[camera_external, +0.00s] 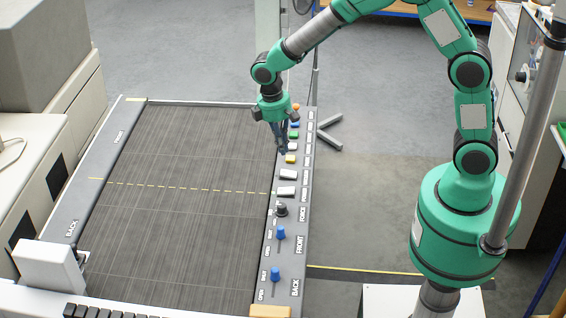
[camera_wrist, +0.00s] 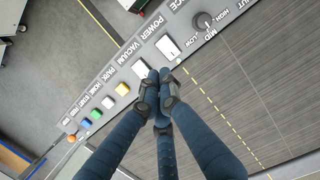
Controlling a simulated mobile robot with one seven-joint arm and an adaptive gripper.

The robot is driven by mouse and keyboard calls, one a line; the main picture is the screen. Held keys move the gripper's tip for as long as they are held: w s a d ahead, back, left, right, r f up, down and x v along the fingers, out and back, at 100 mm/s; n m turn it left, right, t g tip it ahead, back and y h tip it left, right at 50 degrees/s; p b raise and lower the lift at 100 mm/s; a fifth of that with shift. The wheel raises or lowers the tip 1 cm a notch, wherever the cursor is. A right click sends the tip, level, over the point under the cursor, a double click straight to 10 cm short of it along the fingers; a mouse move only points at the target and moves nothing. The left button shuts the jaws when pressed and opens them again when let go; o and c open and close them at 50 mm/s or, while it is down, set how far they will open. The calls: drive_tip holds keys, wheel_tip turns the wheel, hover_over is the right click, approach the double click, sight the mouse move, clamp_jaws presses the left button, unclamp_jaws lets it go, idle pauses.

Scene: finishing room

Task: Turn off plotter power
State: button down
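The plotter (camera_external: 190,150) is a wide dark flatbed with a control strip along its right side. The power switch (camera_wrist: 168,47) is a white rocker beside the POWER label in the wrist view; it is the lower of two white rockers in the external view (camera_external: 286,190). A small green light (camera_wrist: 180,59) shows beside it. The vacuum switch (camera_wrist: 139,68) is a similar rocker. My gripper (camera_wrist: 161,76) has its dark fingertips together, with nothing seen between them. In the external view my gripper (camera_external: 283,151) points down over the strip, near the yellow button. Its fingertips' height is unclear.
The strip also has a yellow button (camera_external: 290,159), a black force knob (camera_external: 281,209) and two blue levers (camera_external: 281,233) (camera_external: 275,274). More coloured buttons lie towards the far end. A stand's foot (camera_external: 329,139) is on the floor right of the plotter. The plotter bed is bare.

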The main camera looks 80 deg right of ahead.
sight(286, 190)
drive_tip(key=shift+f, duration=0.15)
drive_tip(key=f, duration=0.4)
drive_tip(key=s+f, duration=0.1)
drive_tip(key=f, duration=0.4)
drive_tip(key=s+f, duration=0.1)
drive_tip(key=f, duration=0.3)
drive_tip(key=shift+s+f+b, duration=0.1)
drive_tip(key=shift+f+b, duration=0.15)
drive_tip(key=shift+b, duration=0.1)
drive_tip(key=shift+f, duration=0.15)
